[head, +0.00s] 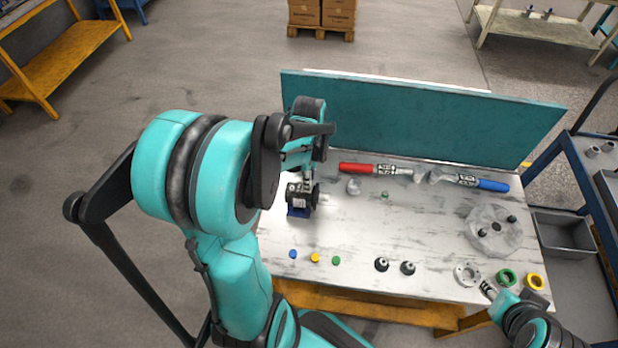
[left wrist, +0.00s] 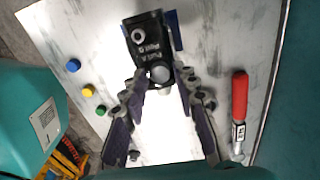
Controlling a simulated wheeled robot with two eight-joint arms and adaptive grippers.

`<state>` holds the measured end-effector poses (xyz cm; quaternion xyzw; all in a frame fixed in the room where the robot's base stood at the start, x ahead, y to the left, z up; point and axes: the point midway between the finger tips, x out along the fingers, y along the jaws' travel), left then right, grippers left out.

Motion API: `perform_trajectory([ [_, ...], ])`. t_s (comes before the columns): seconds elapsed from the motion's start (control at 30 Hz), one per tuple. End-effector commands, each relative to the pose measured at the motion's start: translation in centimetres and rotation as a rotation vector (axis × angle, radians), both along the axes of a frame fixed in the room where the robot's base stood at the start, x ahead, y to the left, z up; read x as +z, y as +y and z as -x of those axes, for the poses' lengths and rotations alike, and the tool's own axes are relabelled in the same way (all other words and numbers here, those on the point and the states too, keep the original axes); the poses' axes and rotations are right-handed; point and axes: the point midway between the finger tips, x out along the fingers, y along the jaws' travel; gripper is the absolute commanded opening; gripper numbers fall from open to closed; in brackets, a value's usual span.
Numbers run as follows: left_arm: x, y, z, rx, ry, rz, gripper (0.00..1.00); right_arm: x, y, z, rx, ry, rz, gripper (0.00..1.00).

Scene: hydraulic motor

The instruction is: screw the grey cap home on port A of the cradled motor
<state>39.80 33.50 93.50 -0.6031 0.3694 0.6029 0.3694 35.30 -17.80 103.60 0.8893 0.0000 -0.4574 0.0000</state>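The dark motor (head: 298,195) sits in its blue cradle (head: 299,212) at the left of the table. In the left wrist view the motor (left wrist: 148,38) shows port lettering and one open round port. A round grey cap (left wrist: 160,74) is at the motor's near end, between the fingertips of my left gripper (left wrist: 161,76). The fingers look shut on it; how far it is seated on the port cannot be told. In the head view my left gripper (head: 308,182) is right above the motor, partly hiding it. My right gripper (head: 487,288) is at the lower right, its fingers too small to read.
Blue (head: 292,254), yellow (head: 315,257) and green (head: 336,260) caps lie in front of the motor, with two dark fittings (head: 394,266) to their right. Red (head: 357,168) and blue-handled (head: 490,185) tools lie by the teal back panel (head: 420,125). The table's middle is clear.

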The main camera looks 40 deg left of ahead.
Motion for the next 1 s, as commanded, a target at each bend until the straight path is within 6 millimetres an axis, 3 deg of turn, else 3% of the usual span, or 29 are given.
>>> perform_trajectory([
  [0.3, -0.01, 0.0, 0.01, 0.556, 0.0, 0.0, 0.29, -0.14, 0.0, 0.0, 0.0, 0.0, 0.0, 0.4],
  [0.43, 0.0, 0.0, 0.01, 0.718, 0.0, 0.0, 0.29, -0.16, 0.0, 0.0, 0.0, 0.0, 0.0, 0.4],
  [1.0, 0.0, 0.0, 0.0, 0.772, 0.0, 0.0, 0.29, -0.2, 0.0, 0.0, 0.0, 0.0, 0.0, 0.4],
])
